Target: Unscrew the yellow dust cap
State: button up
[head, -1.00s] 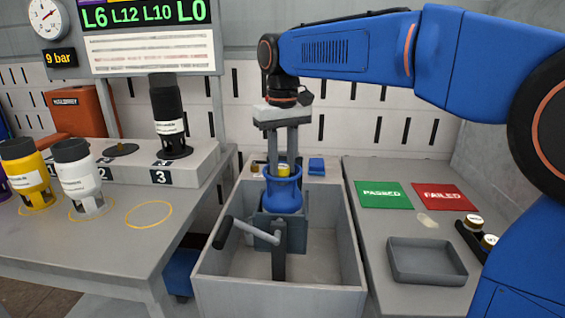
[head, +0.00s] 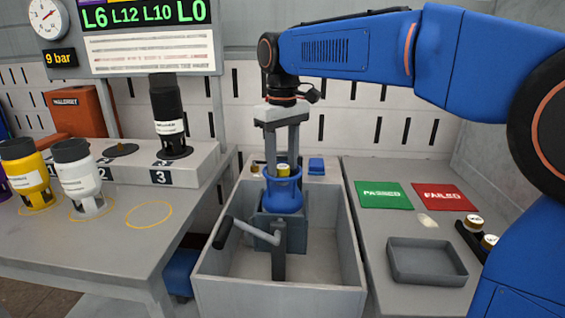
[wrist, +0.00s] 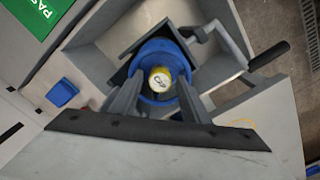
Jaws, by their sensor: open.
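The yellow dust cap (head: 283,170) sits at the top centre of a blue cylinder (head: 284,198) held upright in a grey vise (head: 278,232). In the wrist view the cap (wrist: 160,79) shows a pale top with dark lettering, inside the blue ring (wrist: 153,52). My gripper (head: 283,172) points down over the cylinder with its fingers spread, one on each side of the cap. In the wrist view the fingers reach to the near rim of the blue ring. Whether they touch the cap or the ring I cannot tell.
The vise stands in a grey bin (head: 211,285) and its handle (head: 223,232) sticks out to the left. Black (head: 167,110), white (head: 77,175) and yellow (head: 25,172) cylinders stand on the left. An empty tray (head: 427,268), green pad (head: 384,195) and red pad (head: 446,197) lie on the right.

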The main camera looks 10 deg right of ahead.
jog(key=shift+r, duration=1.15)
jog(key=m, duration=0.4)
jog(key=shift+m, duration=1)
jog(key=m, duration=0.3)
jog(key=shift+m, duration=1.5)
jog(key=shift+m, duration=1.1)
jog(key=m, duration=0.3)
jog(key=shift+m, duration=0.4)
